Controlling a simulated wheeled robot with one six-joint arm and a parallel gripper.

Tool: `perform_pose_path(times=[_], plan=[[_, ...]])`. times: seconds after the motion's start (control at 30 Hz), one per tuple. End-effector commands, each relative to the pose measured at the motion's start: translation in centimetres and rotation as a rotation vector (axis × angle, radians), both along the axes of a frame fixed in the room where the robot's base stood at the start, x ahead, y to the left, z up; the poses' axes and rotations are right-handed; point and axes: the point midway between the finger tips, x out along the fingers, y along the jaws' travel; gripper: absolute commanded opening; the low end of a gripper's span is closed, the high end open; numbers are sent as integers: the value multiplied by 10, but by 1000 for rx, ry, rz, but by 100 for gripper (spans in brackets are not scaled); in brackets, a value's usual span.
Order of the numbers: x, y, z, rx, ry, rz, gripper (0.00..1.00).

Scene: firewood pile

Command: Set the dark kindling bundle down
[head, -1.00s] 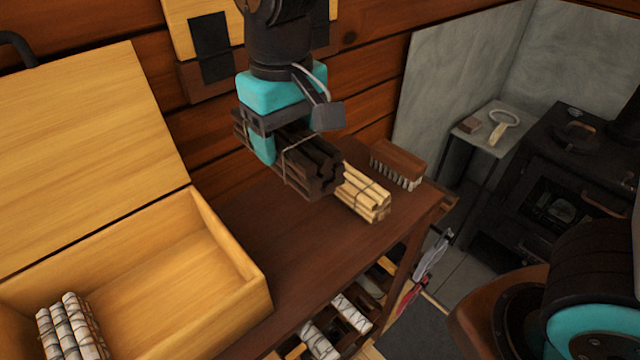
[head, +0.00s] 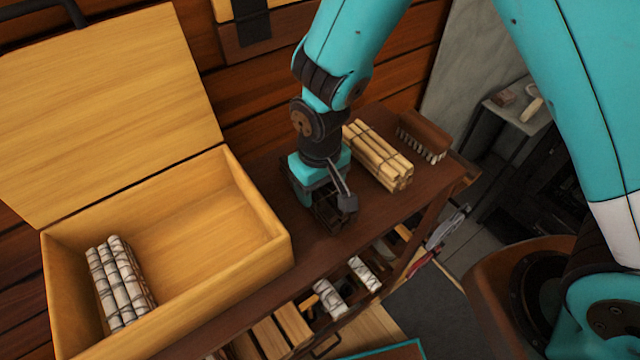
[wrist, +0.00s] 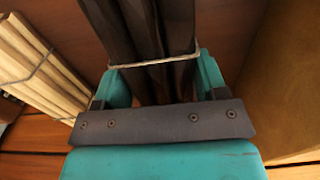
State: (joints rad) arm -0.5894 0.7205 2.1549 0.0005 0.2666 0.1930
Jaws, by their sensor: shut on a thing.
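The dark kindling bundle (wrist: 150,40) is tied with a pale band and lies between the fingers of my gripper (wrist: 160,85) in the wrist view. In the head view my gripper (head: 325,205) points down over the dark wooden bench top (head: 265,185), between the open box and the pale bundle. Only a bit of the dark bundle (head: 335,217) shows there, under the gripper. It is at or close to the bench top; I cannot tell whether it touches.
A pale kindling bundle (head: 378,157) and a brush (head: 424,138) lie to the right on the bench. The open yellow box (head: 265,240) stands left, with a white birch bundle (head: 120,280) inside. Birch logs (head: 330,298) sit on the shelf below.

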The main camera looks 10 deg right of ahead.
Motion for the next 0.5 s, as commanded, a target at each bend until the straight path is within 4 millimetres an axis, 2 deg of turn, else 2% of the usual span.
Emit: perform_pose_path(times=[0.1, 0.47, 0.5], plan=[[0, 0, -10, 0, 1, 0, 34], [0, 0, -16, 0, -1, 0, 34], [0, 0, -15, 0, -1, 0, 70]])
